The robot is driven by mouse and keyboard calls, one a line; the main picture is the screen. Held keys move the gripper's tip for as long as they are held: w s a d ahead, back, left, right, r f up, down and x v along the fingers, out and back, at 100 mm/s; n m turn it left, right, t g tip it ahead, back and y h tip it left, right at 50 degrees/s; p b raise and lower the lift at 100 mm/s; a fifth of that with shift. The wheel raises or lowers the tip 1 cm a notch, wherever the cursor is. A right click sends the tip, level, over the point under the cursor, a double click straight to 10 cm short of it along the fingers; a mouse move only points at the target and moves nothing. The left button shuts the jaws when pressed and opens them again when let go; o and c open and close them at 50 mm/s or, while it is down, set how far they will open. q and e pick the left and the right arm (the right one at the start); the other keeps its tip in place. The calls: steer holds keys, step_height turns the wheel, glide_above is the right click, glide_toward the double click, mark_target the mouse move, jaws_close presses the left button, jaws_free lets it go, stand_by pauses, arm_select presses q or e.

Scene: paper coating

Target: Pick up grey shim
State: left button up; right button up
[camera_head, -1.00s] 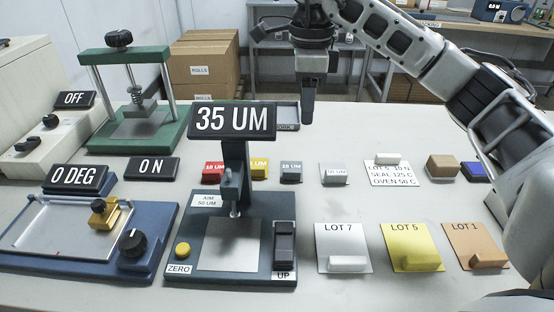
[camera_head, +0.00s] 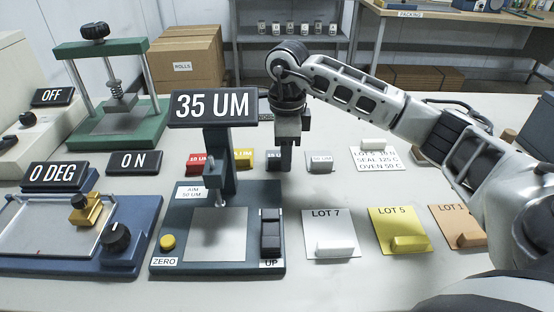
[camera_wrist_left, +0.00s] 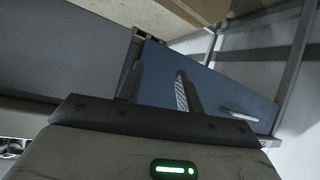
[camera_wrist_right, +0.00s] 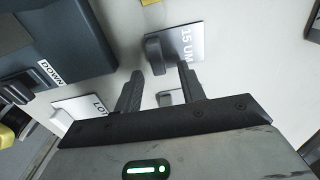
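The grey shim (camera_head: 273,157) has a dark grey block handle and a partly covered label, in the head view. It stands in the row behind the gauge. In the right wrist view, a grey shim (camera_wrist_right: 186,44) labelled "15 UM" has its handle (camera_wrist_right: 156,52) just beyond my fingertips. My right gripper (camera_head: 286,163) points down at the grey shim and hides part of it. In the right wrist view its fingers (camera_wrist_right: 158,73) are open, with nothing held. My left gripper (camera_wrist_left: 157,72) is open and empty, and outside the head view.
The 35 UM gauge (camera_head: 180,250) stands left of my right gripper. Red (camera_head: 199,162), yellow (camera_head: 243,158) and light grey (camera_head: 320,161) shims flank the grey one. Lot cards, LOT 7 (camera_head: 328,222) and LOT 5 (camera_head: 398,220), lie in front. A white instruction card (camera_head: 376,160) is to the right.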

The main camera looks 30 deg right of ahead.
steer(key=shift+f, duration=0.55)
jaws_close()
steer(key=shift+r, duration=0.1)
